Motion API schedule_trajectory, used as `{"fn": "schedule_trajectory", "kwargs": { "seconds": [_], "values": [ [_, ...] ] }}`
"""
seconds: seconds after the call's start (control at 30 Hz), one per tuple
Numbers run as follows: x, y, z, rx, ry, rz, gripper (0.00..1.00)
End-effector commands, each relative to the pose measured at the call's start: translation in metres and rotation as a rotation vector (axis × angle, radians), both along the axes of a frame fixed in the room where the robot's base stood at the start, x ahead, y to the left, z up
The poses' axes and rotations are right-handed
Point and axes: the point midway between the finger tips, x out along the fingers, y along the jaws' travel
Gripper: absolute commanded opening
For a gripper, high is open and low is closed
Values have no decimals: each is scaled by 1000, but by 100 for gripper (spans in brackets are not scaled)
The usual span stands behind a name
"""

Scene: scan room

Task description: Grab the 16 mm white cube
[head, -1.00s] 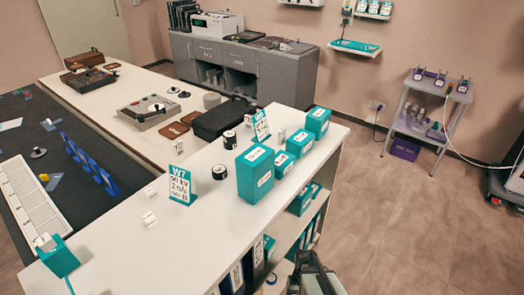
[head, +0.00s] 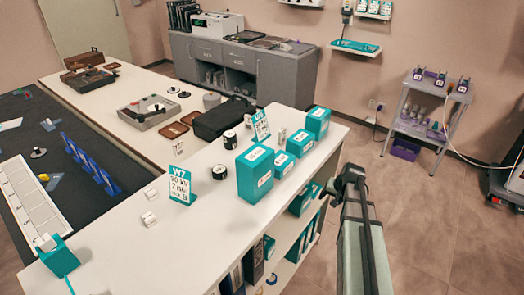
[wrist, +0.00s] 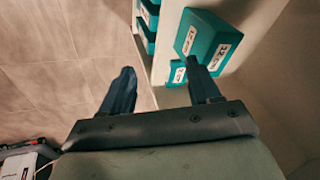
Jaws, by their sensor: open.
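Small white cube-like pieces lie on the white counter (head: 115,235). One piece (head: 149,218) and another (head: 150,193) are left of the teal W7 sign (head: 180,186). A further white piece (head: 177,147) is behind the sign, and another (head: 282,134) is near the teal boxes. I cannot tell which is the 16 mm cube. My gripper (head: 352,172) is off the counter's right side, over the floor, far from these pieces. In the wrist view my gripper (wrist: 158,72) is open and empty, with no white cube visible there.
Teal boxes (head: 262,176) stand along the counter's right edge and also show in the wrist view (wrist: 207,40). Black-and-white round pots (head: 219,172) stand beside them. A teal holder (head: 58,258) is at the near left corner. Shelves with binders (head: 253,262) are below the counter.

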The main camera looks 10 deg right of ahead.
Motion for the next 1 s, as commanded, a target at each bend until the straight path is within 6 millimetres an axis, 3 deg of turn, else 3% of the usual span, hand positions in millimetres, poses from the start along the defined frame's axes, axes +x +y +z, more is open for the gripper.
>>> {"fn": "schedule_trajectory", "kwargs": {
  "seconds": [0.1, 0.3, 0.43, 0.57, 0.67, 0.77, 0.9, 1.0],
  "values": [
    [23, -31, 45, -10, -74, -37, 62],
    [49, -70, 121, -32, -183, -71, 62],
    [62, -85, 169, -56, -240, -63, 62],
    [74, -85, 214, -89, -280, -18, 62],
    [83, -73, 248, -124, -299, 48, 62],
    [92, -48, 283, -170, -309, 150, 62],
    [101, 7, 329, -246, -298, 348, 62],
    [101, 51, 352, -289, -278, 495, 62]
  ]
}}
